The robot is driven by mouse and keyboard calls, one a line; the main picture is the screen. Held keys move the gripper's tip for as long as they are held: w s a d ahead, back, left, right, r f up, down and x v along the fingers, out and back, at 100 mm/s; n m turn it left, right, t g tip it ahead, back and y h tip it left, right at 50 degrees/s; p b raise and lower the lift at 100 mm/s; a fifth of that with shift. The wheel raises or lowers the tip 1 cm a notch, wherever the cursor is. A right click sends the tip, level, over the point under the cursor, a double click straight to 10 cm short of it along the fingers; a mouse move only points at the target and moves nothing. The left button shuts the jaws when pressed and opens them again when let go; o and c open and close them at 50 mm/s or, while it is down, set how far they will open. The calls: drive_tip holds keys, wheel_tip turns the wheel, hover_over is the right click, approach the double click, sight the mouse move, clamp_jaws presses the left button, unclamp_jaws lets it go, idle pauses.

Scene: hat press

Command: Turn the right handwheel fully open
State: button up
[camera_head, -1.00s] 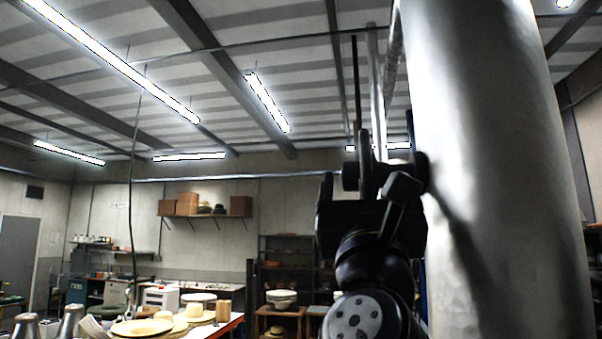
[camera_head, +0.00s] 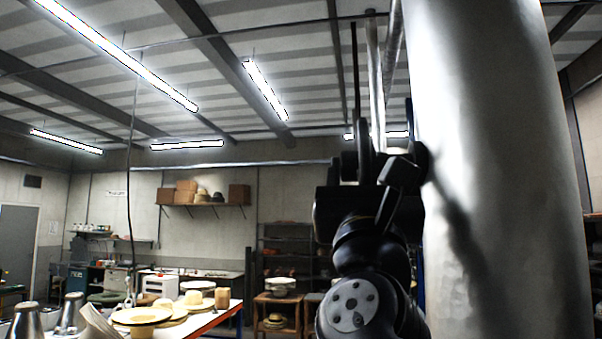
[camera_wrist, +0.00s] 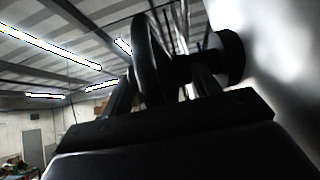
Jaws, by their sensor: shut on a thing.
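The right handwheel (camera_head: 365,135) is a dark wheel seen nearly edge-on in the head view, beside the large pale metal cylinder (camera_head: 490,170). In the wrist view the handwheel (camera_wrist: 149,60) rises as a dark curved rim between my fingers, with a round dark hub or knob to its right by the cylinder. My gripper (camera_head: 368,172) reaches up from below and is shut on the rim. In the wrist view my gripper (camera_wrist: 163,92) has a finger on each side of the rim. The lower part of the wheel is hidden by my gripper, and its turn angle cannot be told.
The cylinder fills the right side close to my arm. Thin vertical pipes (camera_head: 375,75) rise behind the wheel. A table (camera_head: 222,319) with hats and blocks stands at the lower left. Shelving (camera_head: 285,240) is at the back. Open air lies left of my arm.

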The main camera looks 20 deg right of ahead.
drive_tip(key=shift+s+r+g+p, duration=0.1)
drive_tip(key=shift+r+g+p, duration=0.05)
drive_tip(key=shift+g+p, duration=0.25)
drive_tip(key=shift+g+y, duration=0.9)
drive_tip(key=shift+g, duration=0.1)
drive_tip(key=o, duration=1)
drive_tip(key=shift+a, duration=0.1)
drive_tip(key=shift+s+a+f+b, duration=0.25)
drive_tip(key=shift+s+f+b, duration=0.05)
drive_tip(key=shift+s+b, duration=0.1)
drive_tip(key=shift+b+v, duration=2.35)
drive_tip(key=shift+v, duration=2.45)
